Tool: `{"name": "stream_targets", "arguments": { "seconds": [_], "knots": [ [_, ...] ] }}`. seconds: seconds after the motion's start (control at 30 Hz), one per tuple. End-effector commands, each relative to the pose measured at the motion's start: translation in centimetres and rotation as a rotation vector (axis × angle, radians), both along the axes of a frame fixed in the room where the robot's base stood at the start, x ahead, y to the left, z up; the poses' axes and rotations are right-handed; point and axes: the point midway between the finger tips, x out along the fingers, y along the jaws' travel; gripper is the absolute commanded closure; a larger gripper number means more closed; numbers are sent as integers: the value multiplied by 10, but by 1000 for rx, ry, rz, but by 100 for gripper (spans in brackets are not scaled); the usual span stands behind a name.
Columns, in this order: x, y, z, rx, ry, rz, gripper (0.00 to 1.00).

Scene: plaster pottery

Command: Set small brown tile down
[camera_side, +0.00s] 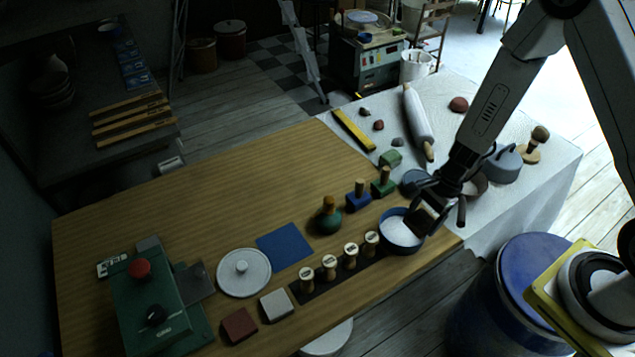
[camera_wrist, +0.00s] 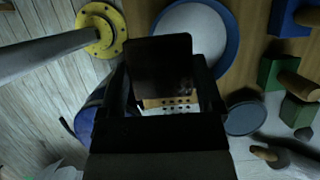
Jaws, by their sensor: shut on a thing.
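My gripper (camera_side: 437,208) is shut on a small brown tile (camera_side: 424,219) near the table's right end. In the wrist view the tile (camera_wrist: 160,66) looks like a dark square between the two fingers. The tile is over or beside the right part of a blue-rimmed bowl (camera_side: 386,240) with white contents. I cannot tell whether it touches the bowl. In the wrist view the bowl (camera_wrist: 231,38) lies behind the tile, which hides part of it. The wooden table (camera_side: 170,215) is below.
A dark strip with several stamps (camera_side: 330,267) lies left of the bowl. Further left are a blue square (camera_side: 284,246), a pale tile (camera_side: 277,305), a reddish tile (camera_side: 239,325) and a round lidded plate (camera_side: 243,283).

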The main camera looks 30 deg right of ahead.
Motion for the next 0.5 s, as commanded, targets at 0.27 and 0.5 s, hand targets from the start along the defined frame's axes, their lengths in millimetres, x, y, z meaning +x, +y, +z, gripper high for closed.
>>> {"name": "stream_targets", "arguments": {
  "seconds": [0.27,0.5],
  "knots": [
    [24,0,-30,0,0,-1,81],
    [35,0,-42,0,-1,0,81]
  ]
}}
